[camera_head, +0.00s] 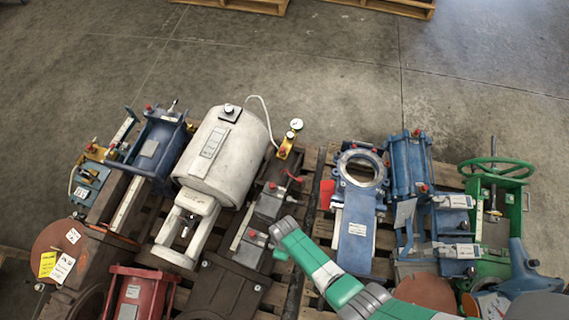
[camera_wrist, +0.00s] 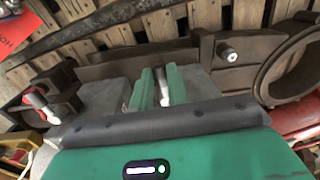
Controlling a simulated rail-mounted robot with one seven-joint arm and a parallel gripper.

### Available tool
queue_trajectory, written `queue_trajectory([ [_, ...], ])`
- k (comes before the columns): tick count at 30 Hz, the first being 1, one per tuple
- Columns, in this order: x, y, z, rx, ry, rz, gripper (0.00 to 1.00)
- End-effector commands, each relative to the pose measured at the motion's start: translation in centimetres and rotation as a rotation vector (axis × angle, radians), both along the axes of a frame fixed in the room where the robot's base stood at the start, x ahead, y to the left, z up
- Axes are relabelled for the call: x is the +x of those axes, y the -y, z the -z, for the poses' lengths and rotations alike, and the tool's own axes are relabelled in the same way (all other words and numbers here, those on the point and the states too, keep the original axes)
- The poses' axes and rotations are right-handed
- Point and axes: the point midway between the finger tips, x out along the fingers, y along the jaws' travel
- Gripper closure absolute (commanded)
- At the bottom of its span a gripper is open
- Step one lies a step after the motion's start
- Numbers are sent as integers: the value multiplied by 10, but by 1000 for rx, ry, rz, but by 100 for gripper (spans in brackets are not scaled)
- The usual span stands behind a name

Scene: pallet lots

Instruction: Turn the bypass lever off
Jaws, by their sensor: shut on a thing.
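My gripper (camera_head: 279,252) is low over the grey box (camera_head: 250,247) at the near end of the middle assembly. In the wrist view its two green fingers (camera_wrist: 158,88) are close together on a small pale, lever-like part (camera_wrist: 163,92). Most of that part is hidden between the fingers, so I cannot tell its angle. A red-handled lever (camera_head: 292,176) stands farther up the same assembly, apart from my gripper. A red handle also shows at the left of the wrist view (camera_wrist: 37,100).
A large white tank (camera_head: 222,155) stands left of the assembly. A yellow fitting with a gauge (camera_head: 290,140) is at its far end. A brown housing (camera_head: 225,290) lies in front.

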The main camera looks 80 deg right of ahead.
Motion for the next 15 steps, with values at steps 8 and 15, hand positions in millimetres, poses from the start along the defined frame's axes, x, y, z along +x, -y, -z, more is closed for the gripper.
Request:
queue_trajectory([
  [8, 1, -4, 0, 0, -1, 83, 100],
  [15, 1, -5, 0, 0, 0, 103, 100],
])
